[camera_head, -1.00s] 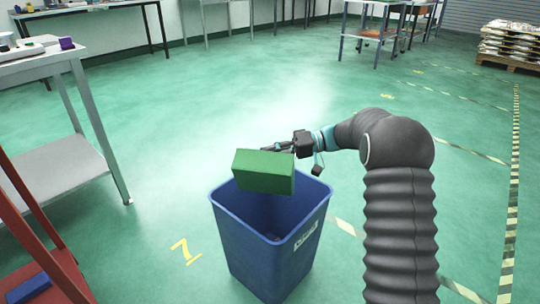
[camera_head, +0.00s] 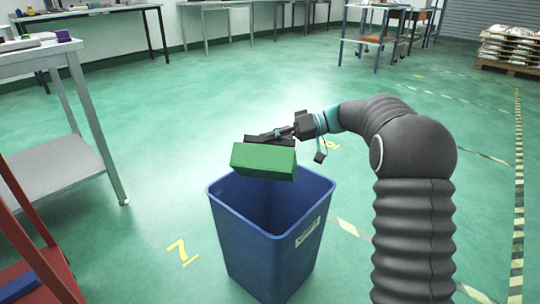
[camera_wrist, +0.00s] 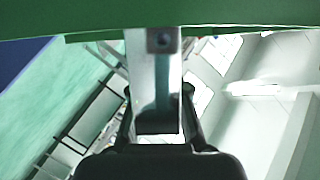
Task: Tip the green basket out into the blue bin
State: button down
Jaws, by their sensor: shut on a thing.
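The green basket (camera_head: 263,161) hangs in the air above the blue bin (camera_head: 275,252), over its back left part. I see a long green side of the basket, tilted, and a dark strip along its top edge; its inside is hidden. My gripper (camera_head: 272,137) is shut on the basket at its far upper side. In the wrist view the basket (camera_wrist: 160,18) fills the top of the picture. The bin stands upright on the floor, with a white label on its front right side. What I see of its inside is dark blue wall; its bottom is hidden.
A grey table (camera_head: 50,172) with a lower shelf stands at the left. A red frame (camera_head: 45,262) is at the lower left. Benches line the back wall, and a pallet of sacks (camera_head: 508,42) is at the far right. Floor around the bin is clear.

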jog(key=shift+r+n+b, duration=0.25)
jog(key=shift+n+b, duration=0.15)
jog(key=shift+b, duration=0.15)
notch_tip(320, 180, up, 6)
jog(key=n+t, duration=0.2)
jog(key=n, duration=0.1)
jog(key=n+t+h, duration=0.1)
jog(key=shift+f, duration=0.25)
jog(key=shift+r+n+t+h, duration=0.3)
jog(key=shift+r+n+t, duration=0.3)
jog(key=shift+r+n, duration=0.25)
jog(key=shift+f, duration=0.1)
